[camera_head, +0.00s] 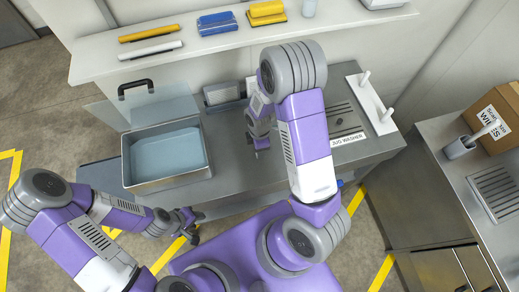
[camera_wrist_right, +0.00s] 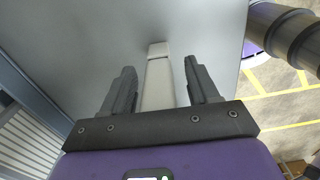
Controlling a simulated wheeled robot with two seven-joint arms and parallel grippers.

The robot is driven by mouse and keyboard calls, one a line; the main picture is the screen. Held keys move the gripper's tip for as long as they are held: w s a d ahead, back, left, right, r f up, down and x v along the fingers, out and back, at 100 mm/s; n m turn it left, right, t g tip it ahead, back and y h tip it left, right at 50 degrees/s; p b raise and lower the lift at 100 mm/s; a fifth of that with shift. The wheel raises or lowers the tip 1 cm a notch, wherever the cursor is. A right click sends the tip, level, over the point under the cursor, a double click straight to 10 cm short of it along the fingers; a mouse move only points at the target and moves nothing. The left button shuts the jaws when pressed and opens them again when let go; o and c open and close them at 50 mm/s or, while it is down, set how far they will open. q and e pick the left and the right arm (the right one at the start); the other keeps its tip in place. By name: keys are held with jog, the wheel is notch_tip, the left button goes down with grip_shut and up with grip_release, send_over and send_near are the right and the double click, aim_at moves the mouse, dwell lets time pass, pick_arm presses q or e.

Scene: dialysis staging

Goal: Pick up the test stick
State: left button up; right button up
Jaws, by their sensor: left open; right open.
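In the right wrist view a pale, narrow stick (camera_wrist_right: 158,86), which looks like the test stick, lies between the two fingers of my right gripper (camera_wrist_right: 160,68). The fingers are open, with a visible gap on each side of it. In the head view my right gripper (camera_head: 261,148) points down at the steel counter (camera_head: 236,166), right of the basin; the stick cannot be made out there. My left gripper (camera_head: 190,226) is open and empty, low in front of the counter.
A steel basin (camera_head: 130,165) with bluish liquid stands left on the counter. A grey box (camera_head: 221,93) is behind my right gripper. A white rack with pegs (camera_head: 370,103) stands right. A shelf (camera_head: 220,44) runs above the back. A side counter (camera_head: 450,185) holds a wipes box (camera_head: 497,112).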

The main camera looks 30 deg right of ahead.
jog(key=c, duration=1)
jog(key=shift+c, duration=0.2)
jog(key=shift+r, duration=0.15)
